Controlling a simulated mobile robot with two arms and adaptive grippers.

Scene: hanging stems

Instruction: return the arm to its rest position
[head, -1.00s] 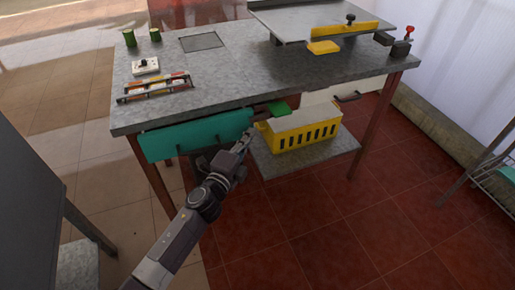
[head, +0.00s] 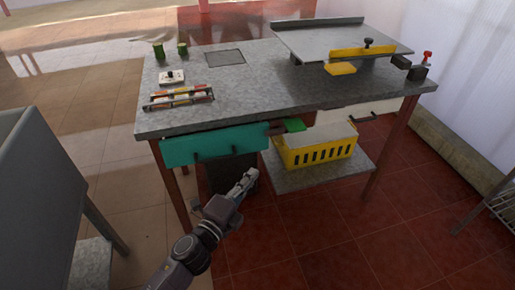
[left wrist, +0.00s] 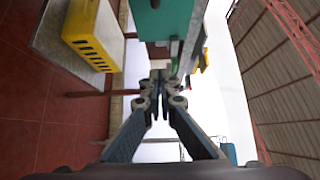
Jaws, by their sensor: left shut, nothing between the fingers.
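My left arm comes in from the bottom of the head view. Its left gripper (head: 247,180) is shut and empty, in front of the workbench and below the teal drawer front (head: 216,146). In the left wrist view the shut fingers (left wrist: 160,78) meet at the tips with nothing between them, and the teal panel (left wrist: 162,18) shows beyond them. My right gripper is not in view.
The grey workbench (head: 262,84) stands ahead, with a yellow slotted crate (head: 318,150) on its lower shelf (head: 330,174). A grey cabinet-like thing (head: 45,170) stands at left. The red tiled floor (head: 330,240) at front right is clear.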

